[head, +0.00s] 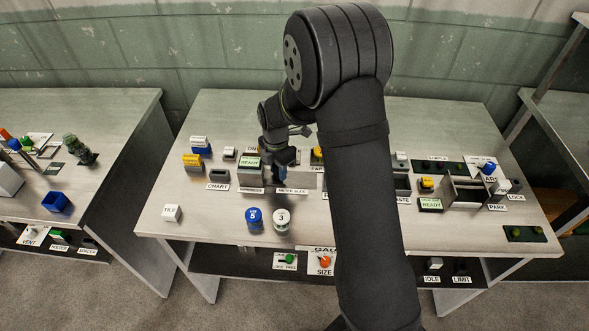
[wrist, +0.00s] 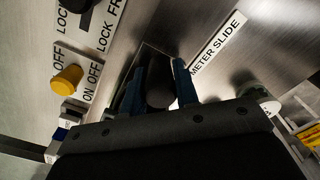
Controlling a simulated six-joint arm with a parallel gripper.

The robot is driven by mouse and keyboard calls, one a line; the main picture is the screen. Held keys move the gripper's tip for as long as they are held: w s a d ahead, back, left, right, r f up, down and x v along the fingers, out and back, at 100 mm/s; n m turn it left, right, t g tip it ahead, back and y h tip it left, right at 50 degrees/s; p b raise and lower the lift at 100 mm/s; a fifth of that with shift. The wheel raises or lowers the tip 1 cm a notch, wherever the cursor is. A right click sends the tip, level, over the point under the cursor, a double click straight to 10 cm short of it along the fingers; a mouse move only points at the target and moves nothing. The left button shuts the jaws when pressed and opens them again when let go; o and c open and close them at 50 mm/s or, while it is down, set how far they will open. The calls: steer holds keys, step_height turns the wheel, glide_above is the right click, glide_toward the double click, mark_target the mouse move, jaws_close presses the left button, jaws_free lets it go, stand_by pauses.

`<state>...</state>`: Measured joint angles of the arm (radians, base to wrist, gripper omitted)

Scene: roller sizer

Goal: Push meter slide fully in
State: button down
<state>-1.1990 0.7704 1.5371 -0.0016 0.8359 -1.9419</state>
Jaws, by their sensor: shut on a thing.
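The meter slide is marked by a white METER SLIDE label (head: 292,190) on the middle table, and the label also shows in the wrist view (wrist: 217,43). My gripper (head: 284,172) is down at the slide, just behind that label. In the wrist view, its two blue fingers (wrist: 157,78) stand on either side of a dark rounded knob (wrist: 160,95) and are shut on it. The slide's body is mostly hidden by my gripper and arm, so I cannot tell how far in it sits.
A yellow knob (wrist: 66,80) sits by an ON OFF label. The table's front left is mostly clear.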

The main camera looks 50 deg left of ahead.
steer(key=shift+s+a, duration=0.2)
steer(key=shift+a, duration=0.05)
steer(key=c, duration=1.1)
jaws_free()
step_height(320, 180, up, 18)
steer(key=shift+d+f, duration=0.1)
steer(key=shift+f, duration=0.15)
steer(key=shift+f, duration=0.1)
step_height(320, 180, down, 17)
steer(key=shift+f, duration=0.15)
